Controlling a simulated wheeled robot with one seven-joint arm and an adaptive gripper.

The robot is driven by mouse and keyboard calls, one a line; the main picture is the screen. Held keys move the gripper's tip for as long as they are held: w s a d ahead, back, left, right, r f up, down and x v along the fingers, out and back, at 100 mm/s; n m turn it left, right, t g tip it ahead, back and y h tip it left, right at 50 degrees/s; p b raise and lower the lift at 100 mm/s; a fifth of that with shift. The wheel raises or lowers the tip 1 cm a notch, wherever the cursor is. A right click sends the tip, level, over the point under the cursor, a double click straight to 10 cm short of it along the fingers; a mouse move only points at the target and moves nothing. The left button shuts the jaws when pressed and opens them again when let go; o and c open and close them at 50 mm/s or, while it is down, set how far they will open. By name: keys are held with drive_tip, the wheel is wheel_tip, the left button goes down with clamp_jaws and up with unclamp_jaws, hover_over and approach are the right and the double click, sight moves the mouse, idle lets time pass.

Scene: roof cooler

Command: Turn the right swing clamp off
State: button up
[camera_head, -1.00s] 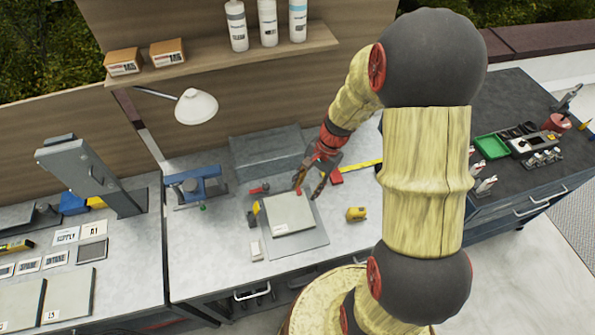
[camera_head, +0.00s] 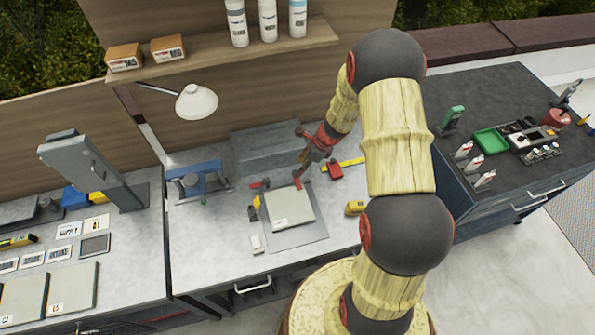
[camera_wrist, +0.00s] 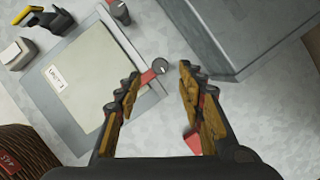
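The right swing clamp (camera_head: 298,184), a small red arm, sits at the upper right corner of the plate. In the wrist view its red arm with a round grey end (camera_wrist: 160,67) lies at the plate's edge, between the fingertips in the picture and close to the left one. My gripper (camera_head: 303,165) is over that corner; in the wrist view its brown fingers (camera_wrist: 158,85) are apart with nothing held. Contact with the clamp cannot be told. The left swing clamp (camera_head: 259,186), red and dark, is at the plate's upper left. The pale panel (camera_head: 292,210) lies on the grey plate (camera_head: 306,238).
A grey stepped block (camera_head: 262,150) stands close behind the clamps. A red item (camera_head: 335,171) lies right of my gripper, and a yellow one (camera_head: 355,208) near the plate's right side. A blue fixture (camera_head: 195,180) and lamp (camera_head: 196,102) stand left.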

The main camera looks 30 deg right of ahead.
sight(297, 179)
drive_tip(key=x, duration=0.5)
drive_tip(key=shift+r, duration=0.1)
drive_tip(key=c, duration=0.3)
clamp_jaws()
